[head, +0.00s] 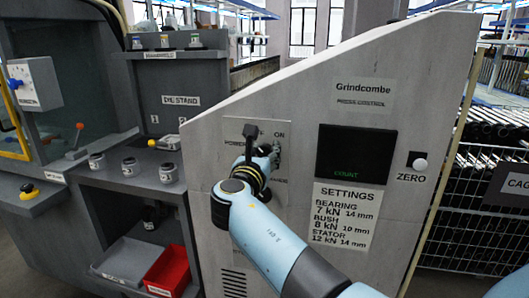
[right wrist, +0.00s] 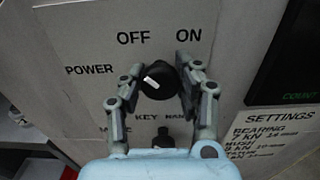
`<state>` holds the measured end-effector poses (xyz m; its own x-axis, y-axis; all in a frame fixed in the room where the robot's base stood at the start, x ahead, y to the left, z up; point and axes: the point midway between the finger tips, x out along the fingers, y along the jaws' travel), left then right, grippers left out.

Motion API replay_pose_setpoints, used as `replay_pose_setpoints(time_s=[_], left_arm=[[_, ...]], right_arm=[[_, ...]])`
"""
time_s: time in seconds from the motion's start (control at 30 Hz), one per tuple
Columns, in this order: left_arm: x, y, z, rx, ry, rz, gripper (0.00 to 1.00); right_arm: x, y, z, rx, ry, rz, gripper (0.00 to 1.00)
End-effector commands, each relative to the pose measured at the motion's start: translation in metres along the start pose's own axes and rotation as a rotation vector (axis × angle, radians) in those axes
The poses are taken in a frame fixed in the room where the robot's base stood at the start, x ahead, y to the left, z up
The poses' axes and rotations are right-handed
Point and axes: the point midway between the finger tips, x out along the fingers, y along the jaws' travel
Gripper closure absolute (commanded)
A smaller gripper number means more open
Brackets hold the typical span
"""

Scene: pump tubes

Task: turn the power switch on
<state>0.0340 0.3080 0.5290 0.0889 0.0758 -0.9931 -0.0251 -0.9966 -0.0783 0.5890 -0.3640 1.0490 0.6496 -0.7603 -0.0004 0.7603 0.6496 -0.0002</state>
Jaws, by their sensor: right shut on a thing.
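The power switch (right wrist: 163,82) is a round black knob with a white mark on the left part of its face, the side of the OFF label. It sits below the OFF and ON labels, beside the word POWER, on the grey press control panel (head: 229,131). My right gripper (head: 268,150) reaches the panel and is shut on the switch. In the right wrist view its two fingers (right wrist: 159,68) stand on either side of the knob. In the head view the gripper largely hides the knob. My left gripper is not in view.
A second black control (right wrist: 160,136) by a KEY label sits just below, partly hidden. Right of it are a dark COUNT display (head: 355,153), a white ZERO button (head: 420,165) and a settings sign (head: 343,217). Shelves with small jars and a red bin (head: 168,270) stand left.

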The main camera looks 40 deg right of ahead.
Motion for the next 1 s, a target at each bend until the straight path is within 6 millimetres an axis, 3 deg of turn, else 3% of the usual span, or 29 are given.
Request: replay_pose_setpoints(time_s=[0.47, 1.0], left_arm=[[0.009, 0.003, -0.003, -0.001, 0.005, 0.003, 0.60], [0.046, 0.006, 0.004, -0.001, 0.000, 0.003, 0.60]], right_arm=[[0.000, 0.000, -0.002, 0.100, 0.000, -0.001, 1.00], [0.000, 0.000, -0.004, 0.575, 0.000, -0.001, 1.00]])
